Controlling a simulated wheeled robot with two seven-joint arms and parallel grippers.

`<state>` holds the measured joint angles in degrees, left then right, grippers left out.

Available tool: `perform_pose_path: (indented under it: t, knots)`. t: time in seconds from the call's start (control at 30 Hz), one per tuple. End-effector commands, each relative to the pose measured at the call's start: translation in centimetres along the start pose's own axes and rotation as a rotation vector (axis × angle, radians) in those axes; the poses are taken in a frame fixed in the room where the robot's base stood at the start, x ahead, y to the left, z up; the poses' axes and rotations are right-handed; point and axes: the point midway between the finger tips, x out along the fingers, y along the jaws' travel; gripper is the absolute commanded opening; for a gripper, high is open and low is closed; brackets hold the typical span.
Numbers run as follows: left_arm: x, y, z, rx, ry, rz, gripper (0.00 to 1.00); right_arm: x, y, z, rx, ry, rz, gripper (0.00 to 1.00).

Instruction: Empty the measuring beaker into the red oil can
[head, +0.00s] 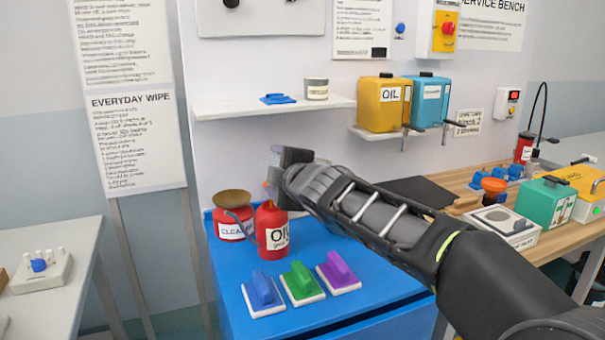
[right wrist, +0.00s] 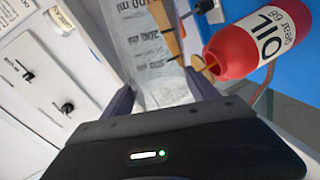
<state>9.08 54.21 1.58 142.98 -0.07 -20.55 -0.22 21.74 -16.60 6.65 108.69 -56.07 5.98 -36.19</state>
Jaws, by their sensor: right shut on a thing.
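The red oil can (head: 266,220), labelled OIL, stands upright on the blue cabinet top. My right gripper (head: 277,168) is above the can and shut on the clear measuring beaker (right wrist: 150,60), marked in ml. The gripper's fingers (right wrist: 162,95) lie on both sides of the beaker. The beaker appears tilted, with an amber-brown wedge along its can side. In the head view the gripper largely hides the beaker. My left gripper is out of view.
A red can labelled CLEAN (head: 228,232) with a brass-coloured wide top stands just left and behind. Blue (head: 263,290), green (head: 300,282) and purple (head: 339,271) handled pads lie in front. Yellow (head: 384,104) and teal (head: 428,100) containers sit on a wall shelf.

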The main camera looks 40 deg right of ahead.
Motion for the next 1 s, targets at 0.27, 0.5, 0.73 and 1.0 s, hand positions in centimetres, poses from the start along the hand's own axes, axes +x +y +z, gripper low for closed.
perform_pose_path:
  t: [0.27,0.5,0.73,1.0]
  knots:
    - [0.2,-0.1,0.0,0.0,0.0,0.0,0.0,0.0,-0.1,0.0,-0.006,0.0,0.001,0.0]
    - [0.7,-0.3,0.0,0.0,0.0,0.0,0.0,0.1,-0.3,-0.1,-0.027,-0.004,0.002,0.0]
    - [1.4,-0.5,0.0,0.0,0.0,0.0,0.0,0.1,-0.7,-0.1,-0.057,-0.012,0.001,0.0]
    - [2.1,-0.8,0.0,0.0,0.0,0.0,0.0,0.2,-1.0,-0.2,-0.092,-0.019,0.002,0.0]
